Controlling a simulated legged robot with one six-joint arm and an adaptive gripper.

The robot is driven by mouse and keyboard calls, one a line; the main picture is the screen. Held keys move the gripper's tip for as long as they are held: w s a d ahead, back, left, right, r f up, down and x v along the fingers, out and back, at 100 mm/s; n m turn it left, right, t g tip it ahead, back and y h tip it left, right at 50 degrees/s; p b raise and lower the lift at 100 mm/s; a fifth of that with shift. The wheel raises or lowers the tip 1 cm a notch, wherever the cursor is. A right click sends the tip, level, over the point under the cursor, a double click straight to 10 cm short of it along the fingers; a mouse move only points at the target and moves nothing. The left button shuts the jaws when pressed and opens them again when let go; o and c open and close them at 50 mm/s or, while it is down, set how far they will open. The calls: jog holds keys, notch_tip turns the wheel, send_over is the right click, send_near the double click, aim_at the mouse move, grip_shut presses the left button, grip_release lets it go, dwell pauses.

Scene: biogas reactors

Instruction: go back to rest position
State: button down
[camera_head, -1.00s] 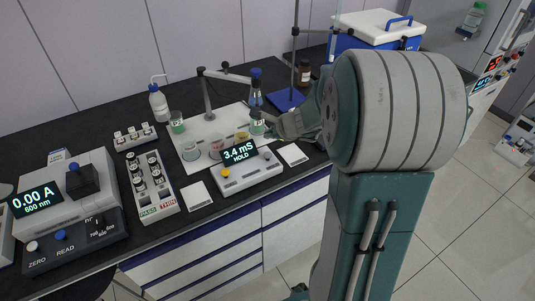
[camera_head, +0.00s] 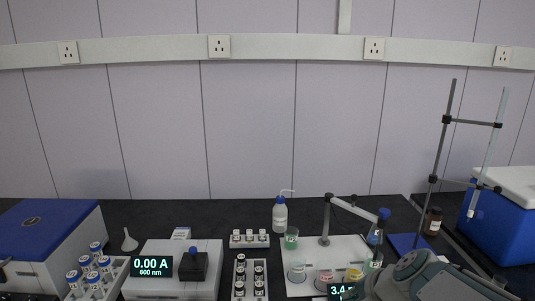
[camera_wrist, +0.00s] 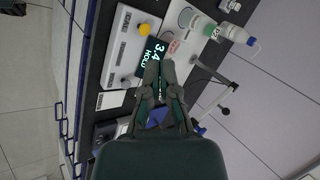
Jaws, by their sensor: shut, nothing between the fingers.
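My gripper (camera_wrist: 159,66) is shut and empty in the wrist view, its two fingers meeting near the picture's middle. It appears in front of a white meter (camera_wrist: 124,45) with a lit "3.4" and "HOLD" display, which the fingers partly cover; the gap between them cannot be judged. In the head view my grey-green arm (camera_head: 418,277) is low at the right and covers part of the meter's display (camera_head: 341,290). My fingers cannot be made out there.
The black bench holds a spectrophotometer (camera_head: 171,266), a vial rack (camera_head: 249,280), a wash bottle (camera_head: 280,214), cups on a white plate (camera_head: 340,252), a clamp stand (camera_head: 437,150) and a blue cooler (camera_head: 490,225). A blue-lidded box (camera_head: 50,240) stands left.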

jog(key=s+a+r+n+g+h, duration=0.1)
jog(key=s+r+n+h, duration=0.1)
jog(key=s+n, duration=0.9)
jog(key=s+h, duration=0.1)
jog(key=s, duration=0.2)
jog(key=shift+s+a+r+h, duration=0.15)
jog(key=shift+s+r+h, duration=0.15)
